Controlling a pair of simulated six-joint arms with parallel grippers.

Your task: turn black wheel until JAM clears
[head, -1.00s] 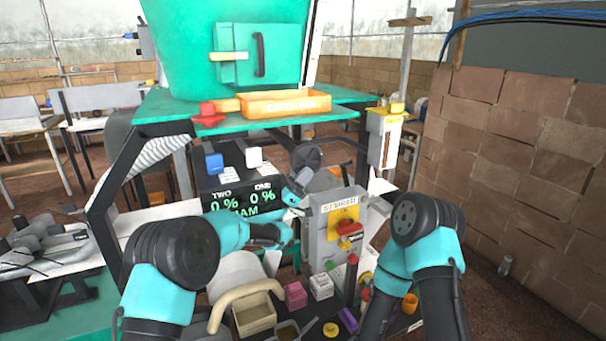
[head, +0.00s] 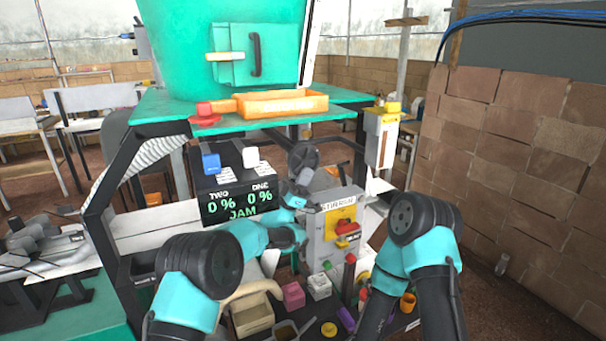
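The display (head: 238,205) on a dark box reads TWO 0 %, ONE 0 % and JAM in green. A dark round part, which looks like the black wheel (head: 303,157), shows behind and to the right of the display. My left gripper (head: 301,178) is at its lower side; my teal wrist hides part of this spot. I cannot tell whether the fingers touch the wheel or how far they are apart. My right arm reaches down at the lower right, and its gripper is not visible.
A grey box (head: 328,249) with a red switch (head: 347,229) on a yellow plate stands right of my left wrist. Orange tray (head: 284,104) lies on the green shelf above. Small coloured blocks and a beige bin (head: 252,316) crowd the front. A brick wall (head: 520,180) stands at right.

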